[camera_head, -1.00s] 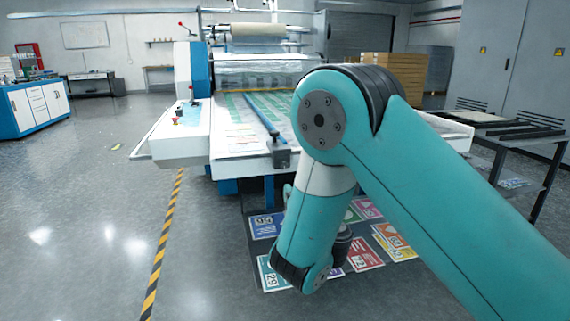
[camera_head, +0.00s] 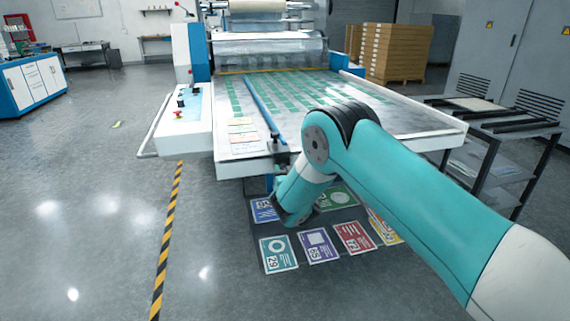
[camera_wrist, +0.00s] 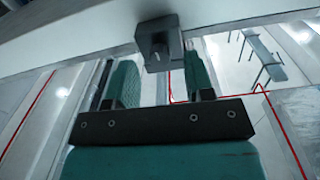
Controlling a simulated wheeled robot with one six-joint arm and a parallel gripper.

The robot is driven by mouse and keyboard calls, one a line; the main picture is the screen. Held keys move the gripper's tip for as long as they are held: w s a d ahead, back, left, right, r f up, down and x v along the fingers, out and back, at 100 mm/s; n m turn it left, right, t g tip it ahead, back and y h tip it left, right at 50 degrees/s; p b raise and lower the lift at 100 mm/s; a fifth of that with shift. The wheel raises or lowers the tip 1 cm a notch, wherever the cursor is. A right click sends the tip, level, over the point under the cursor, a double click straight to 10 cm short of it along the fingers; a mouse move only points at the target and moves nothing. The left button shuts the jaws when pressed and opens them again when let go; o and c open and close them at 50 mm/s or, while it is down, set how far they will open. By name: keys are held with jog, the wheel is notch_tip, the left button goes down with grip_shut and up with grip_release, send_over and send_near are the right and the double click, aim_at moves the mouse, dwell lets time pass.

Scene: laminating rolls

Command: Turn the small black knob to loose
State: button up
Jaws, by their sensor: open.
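A dark clamp block (camera_head: 281,158) sits on the front edge of the machine's table, at the near end of a long blue rail (camera_head: 262,108). In the wrist view the block (camera_wrist: 176,38) hangs at the pale table edge, and a small dark knob (camera_wrist: 158,47) sticks out from its face. My gripper (camera_wrist: 160,64) is open and empty, with its two teal-padded fingers on either side of the block's lower part in the picture. I cannot tell how far the fingertips are from the knob. In the head view my fingers are hidden behind my arm.
The laminating machine's table (camera_head: 415,128) spans the middle. A control panel (camera_head: 181,102) with a red button is at its left. Coloured cards (camera_head: 278,253) lie on a dark mat below the front edge.

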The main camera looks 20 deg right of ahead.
jog(key=shift+w, duration=0.75)
grip_shut()
